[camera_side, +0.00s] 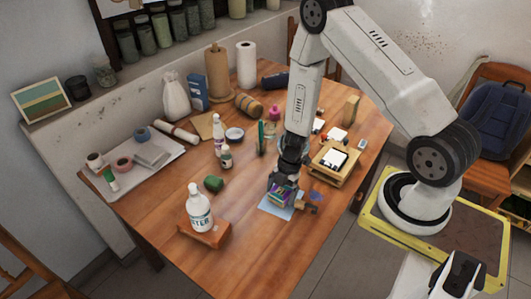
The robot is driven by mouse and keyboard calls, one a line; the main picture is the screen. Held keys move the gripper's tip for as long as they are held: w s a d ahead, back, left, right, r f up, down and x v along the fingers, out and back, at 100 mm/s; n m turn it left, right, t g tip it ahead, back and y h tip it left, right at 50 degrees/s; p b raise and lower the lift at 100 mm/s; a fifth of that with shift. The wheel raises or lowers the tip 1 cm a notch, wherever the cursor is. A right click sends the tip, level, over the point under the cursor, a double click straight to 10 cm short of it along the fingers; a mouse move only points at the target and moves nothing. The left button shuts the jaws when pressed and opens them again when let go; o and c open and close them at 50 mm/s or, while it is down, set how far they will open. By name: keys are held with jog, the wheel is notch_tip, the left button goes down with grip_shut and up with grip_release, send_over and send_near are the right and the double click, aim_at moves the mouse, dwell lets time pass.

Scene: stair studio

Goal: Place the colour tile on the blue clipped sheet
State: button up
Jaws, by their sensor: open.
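My gripper (284,189) is low over the table, pointing down, with open jaws. A small multicoloured piece (280,197), which looks like the colour tile, shows at the fingertips. The fingers partly cover it. A light blue sheet (272,209) lies flat on the table under the gripper and the coloured piece. I cannot tell whether the piece rests on the sheet or is slightly above it. The sheet's clip cannot be made out clearly.
A green lump (213,183) and small bottles stand nearby. A wooden tray (338,177) with a white item is right of the gripper. The front table area is clear.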

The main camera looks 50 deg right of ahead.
jog(key=shift+r, duration=0.2)
jog(key=v, duration=1.2)
dwell(0.7)
jog(key=w+a+r+m+t+h, duration=0.2)
jog(key=w+r+m+t+h, duration=0.2)
jog(key=w+r+m+t, duration=0.3)
jog(key=s+a+r+m+g, duration=0.2)
jog(key=s+a+m, duration=0.1)
jog(key=s+m, duration=0.2)
jog(key=s+a+r+m+g, duration=0.2)
jog(key=s+a+r+m, duration=0.1)
jog(key=s+m, duration=0.2)
jog(key=shift+s+r+m, duration=0.3)
jog(key=shift+m, duration=0.2)
